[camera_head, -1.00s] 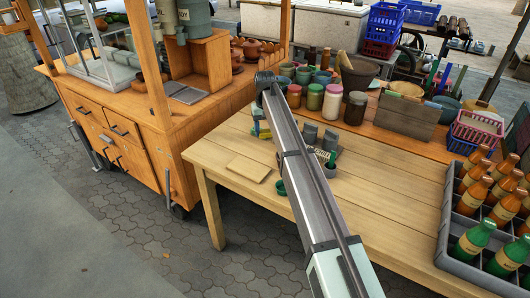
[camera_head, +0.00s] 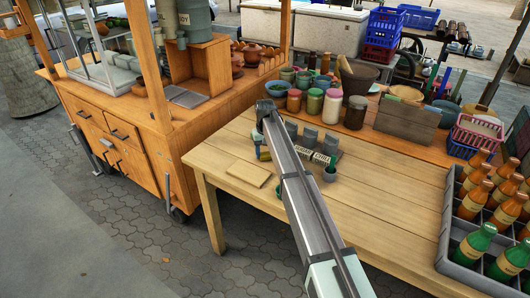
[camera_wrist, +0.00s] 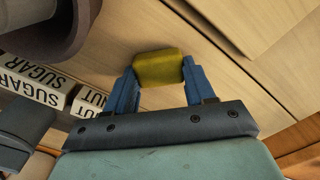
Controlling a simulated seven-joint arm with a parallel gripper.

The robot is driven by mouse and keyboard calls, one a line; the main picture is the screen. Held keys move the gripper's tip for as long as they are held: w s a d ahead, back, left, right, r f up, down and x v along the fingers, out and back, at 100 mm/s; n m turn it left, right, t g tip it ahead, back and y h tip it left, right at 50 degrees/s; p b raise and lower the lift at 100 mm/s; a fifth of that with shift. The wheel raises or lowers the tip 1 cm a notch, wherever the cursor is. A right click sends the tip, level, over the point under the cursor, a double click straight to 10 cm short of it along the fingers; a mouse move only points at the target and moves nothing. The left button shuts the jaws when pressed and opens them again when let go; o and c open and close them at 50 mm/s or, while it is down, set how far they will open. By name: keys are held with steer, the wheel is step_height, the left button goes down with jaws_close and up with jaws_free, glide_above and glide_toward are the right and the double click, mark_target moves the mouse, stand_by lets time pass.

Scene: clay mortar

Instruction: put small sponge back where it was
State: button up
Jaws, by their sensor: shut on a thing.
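The small sponge (camera_wrist: 158,67) is a yellow-olive block. In the wrist view it sits between the two blue fingers of my gripper (camera_wrist: 158,76), which are shut on its sides. In the head view my gripper (camera_head: 262,152) is partly hidden by my arm, over the left part of the wooden table (camera_head: 390,205). The sponge (camera_head: 265,156) shows there as a small yellow patch, close to the pale square board (camera_head: 249,173). Wood planks show behind the sponge in the wrist view. I cannot tell whether it touches the table.
Grey holders with labelled fronts (camera_head: 302,154) stand just right of my gripper; a SUGAR label (camera_wrist: 35,82) is near it in the wrist view. A small green cup (camera_head: 331,175) stands beside them. Jars (camera_head: 332,105) line the back. A bottle crate (camera_head: 455,230) is at right.

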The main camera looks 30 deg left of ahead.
mark_target(265, 153)
steer(key=shift+f, duration=0.15)
steer(key=o, duration=1)
step_height(265, 153, up, 12)
steer(key=shift+o, duration=0.2)
